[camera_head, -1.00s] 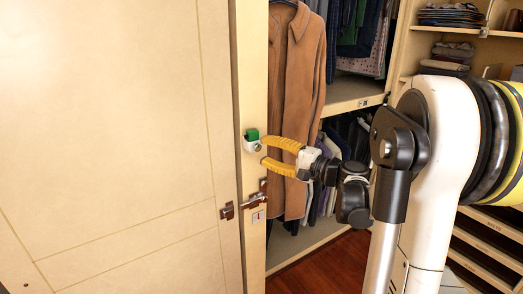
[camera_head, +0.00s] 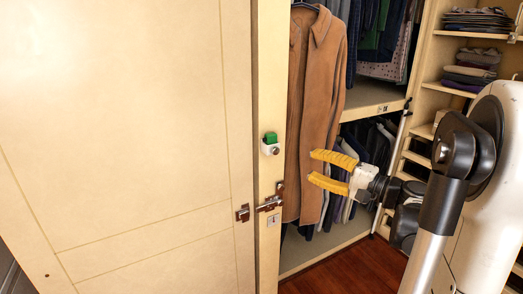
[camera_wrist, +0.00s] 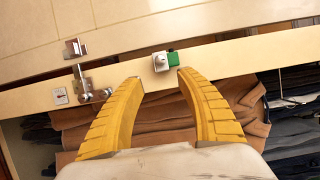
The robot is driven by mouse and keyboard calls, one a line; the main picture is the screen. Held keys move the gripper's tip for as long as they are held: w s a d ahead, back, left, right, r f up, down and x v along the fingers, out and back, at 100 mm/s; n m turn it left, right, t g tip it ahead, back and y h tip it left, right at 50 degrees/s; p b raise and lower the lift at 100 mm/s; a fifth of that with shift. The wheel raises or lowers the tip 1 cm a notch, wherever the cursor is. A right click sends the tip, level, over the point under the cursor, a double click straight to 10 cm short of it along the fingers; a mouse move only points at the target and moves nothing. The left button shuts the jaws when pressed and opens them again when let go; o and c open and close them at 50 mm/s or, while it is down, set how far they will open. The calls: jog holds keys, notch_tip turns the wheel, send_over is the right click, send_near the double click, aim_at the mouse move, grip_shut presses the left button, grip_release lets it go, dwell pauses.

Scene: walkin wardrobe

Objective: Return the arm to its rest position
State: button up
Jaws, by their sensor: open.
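My gripper (camera_head: 312,168) has two yellow ribbed fingers, spread apart with nothing between them. In the head view it is in front of the brown coat, to the right of the white switch box with a green top (camera_head: 270,143) on the door post. In the wrist view my gripper (camera_wrist: 160,82) points at the post, and the box with its green part (camera_wrist: 166,60) shows beyond and between the fingertips, apart from them. My arm extends from the right side of the head view.
A cream door (camera_head: 120,140) fills the left, with a metal latch (camera_head: 270,198) beside its edge. A brown coat (camera_head: 318,110) hangs behind my gripper. Shelves with folded clothes (camera_head: 475,70) stand at the right. Red-brown wood floor (camera_head: 345,270) shows below.

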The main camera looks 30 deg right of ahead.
jog(key=s+a+f+n+g+h, duration=0.1)
jog(key=a+f+n+g, duration=0.15)
jog(key=a, duration=0.65)
jog(key=s+a+f+n+g, duration=0.1)
jog(key=a+f+n+g, duration=0.2)
jog(key=a, duration=0.5)
jog(key=s+a+f+n+g+h, duration=0.2)
jog(key=s+a+f+n+h, duration=0.1)
jog(key=s, duration=0.4)
jog(key=s+a+f+n+g+h, duration=0.2)
jog(key=s+a+f+n+h, duration=0.1)
jog(key=s, duration=0.3)
jog(key=shift+s+a+n+h, duration=0.3)
jog(key=shift+s+a+n, duration=0.1)
jog(key=shift+n, duration=0.45)
